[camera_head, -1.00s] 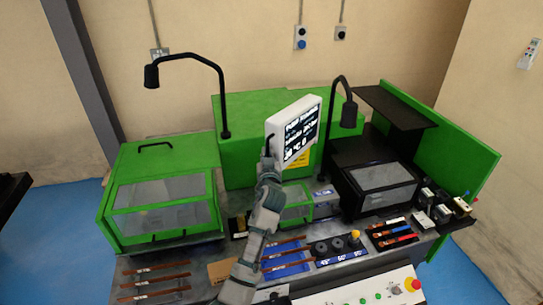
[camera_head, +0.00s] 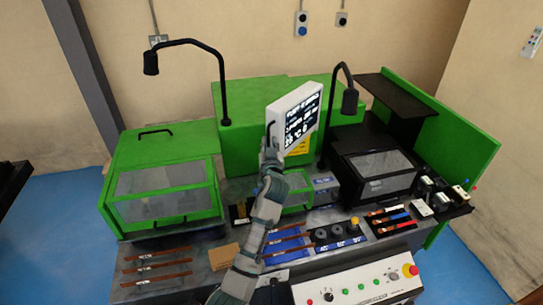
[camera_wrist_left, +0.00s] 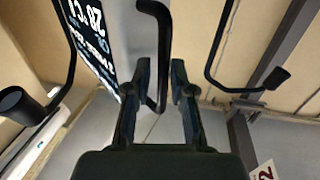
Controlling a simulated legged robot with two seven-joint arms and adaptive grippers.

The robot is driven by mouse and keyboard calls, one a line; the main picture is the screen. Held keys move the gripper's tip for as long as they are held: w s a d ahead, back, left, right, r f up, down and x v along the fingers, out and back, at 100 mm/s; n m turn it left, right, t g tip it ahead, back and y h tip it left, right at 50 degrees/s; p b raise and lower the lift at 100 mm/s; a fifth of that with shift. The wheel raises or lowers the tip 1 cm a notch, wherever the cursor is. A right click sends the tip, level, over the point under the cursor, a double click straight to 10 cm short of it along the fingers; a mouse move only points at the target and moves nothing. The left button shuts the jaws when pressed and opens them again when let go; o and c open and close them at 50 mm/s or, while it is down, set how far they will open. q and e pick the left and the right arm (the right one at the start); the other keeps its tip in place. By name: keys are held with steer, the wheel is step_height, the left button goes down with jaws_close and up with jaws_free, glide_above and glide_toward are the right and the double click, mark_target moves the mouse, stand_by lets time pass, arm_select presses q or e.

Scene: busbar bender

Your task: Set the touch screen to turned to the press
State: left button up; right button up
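The touch screen (camera_head: 303,118) is a white panel with a dark face and white text, standing in front of the green machine's tall middle housing. Its face is angled toward the right and front in the head view. A black bent handle (camera_head: 269,132) is at its left side; it also shows in the left wrist view (camera_wrist_left: 162,40). My left gripper (camera_head: 270,150) reaches up to this handle from below. My right gripper is not in view.
Black gooseneck lamps stand left (camera_head: 223,90) and right (camera_head: 349,100) of the screen. A green guarded box (camera_head: 165,190) is at the left, and a dark press unit (camera_head: 375,172) at the right. Copper bars and a control panel (camera_head: 362,285) lie in front.

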arm_select(q)
steer(key=s, duration=1)
steer(key=shift+s+d, duration=0.15)
steer(key=shift+s, duration=0.25)
